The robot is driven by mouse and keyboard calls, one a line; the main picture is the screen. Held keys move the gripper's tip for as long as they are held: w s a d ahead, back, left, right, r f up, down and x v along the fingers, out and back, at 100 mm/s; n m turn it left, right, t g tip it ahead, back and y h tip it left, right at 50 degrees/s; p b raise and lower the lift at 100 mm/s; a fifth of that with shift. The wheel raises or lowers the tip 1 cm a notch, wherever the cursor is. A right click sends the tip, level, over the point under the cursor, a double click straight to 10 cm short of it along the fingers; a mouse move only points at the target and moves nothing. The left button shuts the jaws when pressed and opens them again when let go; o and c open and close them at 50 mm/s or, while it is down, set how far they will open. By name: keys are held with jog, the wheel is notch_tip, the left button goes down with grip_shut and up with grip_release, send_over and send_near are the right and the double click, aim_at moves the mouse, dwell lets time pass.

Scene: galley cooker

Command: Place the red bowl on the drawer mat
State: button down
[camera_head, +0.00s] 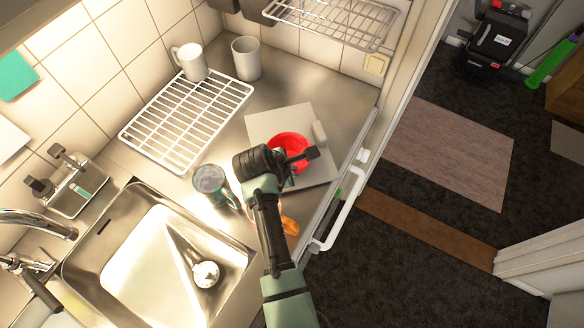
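The red bowl (292,141) is at the right part of the steel counter, over a pale grey square board or mat (263,121). My gripper (308,156) is above the bowl, at its right side in the picture, and hides part of it. I cannot tell whether the fingers touch the bowl's rim or whether they are open or shut. I cannot tell for sure whether the grey square is the drawer mat. No other surface in view is clearly a drawer mat.
A white wire rack (187,122), a white mug (190,62) and a grey cup (246,58) stand at the back. A glass (209,180) stands left of my arm, near the sink (150,262). A white handle (343,214) juts from the counter front. An orange item (290,226) lies beside my arm.

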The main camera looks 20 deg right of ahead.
jog(key=shift+f, duration=0.2)
jog(key=c, duration=1.1)
grip_release()
jog(key=shift+o, duration=0.2)
jog(key=v, duration=1.2)
jog(key=w+a+r+m+t+y, duration=0.1)
jog(key=w+a+r+m+t, duration=0.2)
jog(key=r, duration=0.7)
jog(key=w+r+m+t, duration=0.2)
jog(key=w+r+t, duration=0.25)
jog(key=r, duration=0.55)
jog(key=w+a+r+m+t+y, duration=0.1)
jog(key=w+a+r+m+t, duration=0.25)
jog(key=r, duration=0.65)
jog(key=s+a+r+m+t+y, duration=0.1)
jog(key=s+r+t, duration=0.3)
jog(key=r, duration=0.6)
jog(key=s+a+r+m+t+y, duration=0.1)
jog(key=s+r+m+t, duration=0.3)
jog(key=r, duration=0.5)
jog(key=s+a+r+m+t, duration=0.1)
jog(key=s+r+m+t, duration=0.1)
jog(key=s+r+t, duration=0.3)
notch_tip(320, 180, up, 6)
jog(key=s, duration=0.3)
jog(key=shift+f+y, duration=0.2)
jog(key=shift+y, duration=0.2)
